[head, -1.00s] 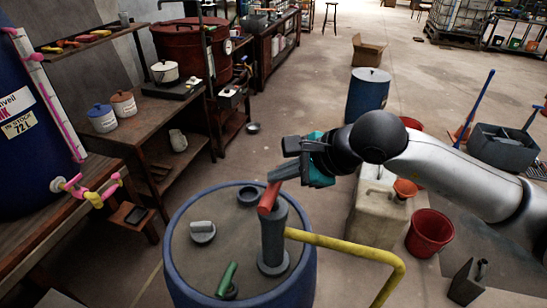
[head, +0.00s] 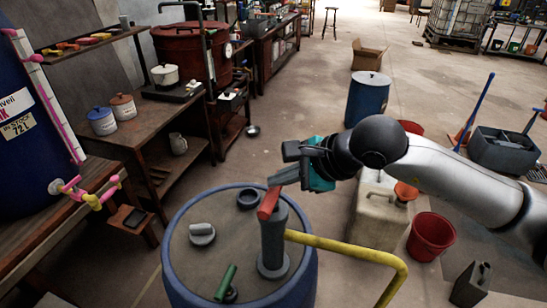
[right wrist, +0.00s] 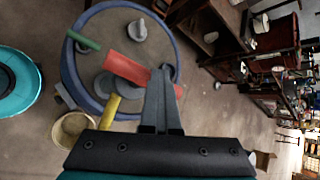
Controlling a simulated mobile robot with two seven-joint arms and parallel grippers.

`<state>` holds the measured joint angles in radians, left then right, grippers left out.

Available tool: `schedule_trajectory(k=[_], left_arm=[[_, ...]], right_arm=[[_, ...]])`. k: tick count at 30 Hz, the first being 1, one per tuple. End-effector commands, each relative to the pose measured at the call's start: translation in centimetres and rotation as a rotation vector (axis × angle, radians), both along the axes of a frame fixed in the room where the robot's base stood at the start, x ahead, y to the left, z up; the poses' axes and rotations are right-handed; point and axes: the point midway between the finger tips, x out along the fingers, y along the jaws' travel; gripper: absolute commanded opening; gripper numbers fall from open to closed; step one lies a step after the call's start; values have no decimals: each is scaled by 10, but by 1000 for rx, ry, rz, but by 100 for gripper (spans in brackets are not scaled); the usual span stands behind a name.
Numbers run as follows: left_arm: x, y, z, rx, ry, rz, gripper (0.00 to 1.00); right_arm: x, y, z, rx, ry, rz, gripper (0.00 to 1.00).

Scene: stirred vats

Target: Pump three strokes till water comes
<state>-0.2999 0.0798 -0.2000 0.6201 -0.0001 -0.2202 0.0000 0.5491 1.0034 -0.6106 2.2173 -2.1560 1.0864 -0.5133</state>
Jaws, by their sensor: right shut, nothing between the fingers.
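A grey upright hand pump (head: 272,245) stands on the lid of a blue drum (head: 177,262). Its short red handle (head: 268,203) sticks out at the top, and a yellow pipe (head: 345,246) runs from its side to the right. My right gripper (head: 277,180) is shut and empty, with its fingertips close above the red handle. In the right wrist view the shut fingers (right wrist: 163,70) overlap part of the red handle (right wrist: 128,69); I cannot tell whether they touch it. No water shows. The pipe's outlet is outside the head view. My left gripper is not in view.
A grey cap (head: 202,234) and a green handle (head: 227,280) are also on the drum lid. A beige canister (head: 378,222) and a red bucket (head: 430,235) stand to the right. In the right wrist view a tan bucket (right wrist: 72,136) is near the yellow pipe.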

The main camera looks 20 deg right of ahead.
Motion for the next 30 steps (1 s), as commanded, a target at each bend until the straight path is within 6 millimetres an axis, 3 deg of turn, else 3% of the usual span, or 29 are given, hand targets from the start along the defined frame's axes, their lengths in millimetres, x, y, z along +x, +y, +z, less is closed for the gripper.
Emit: schedule_trajectory(k=[8,30], left_arm=[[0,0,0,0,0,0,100],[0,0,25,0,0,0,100]], right_arm=[[-2,-1,-3,-5,13,-1,0],[-1,-1,42,-4,8,-1,0]])
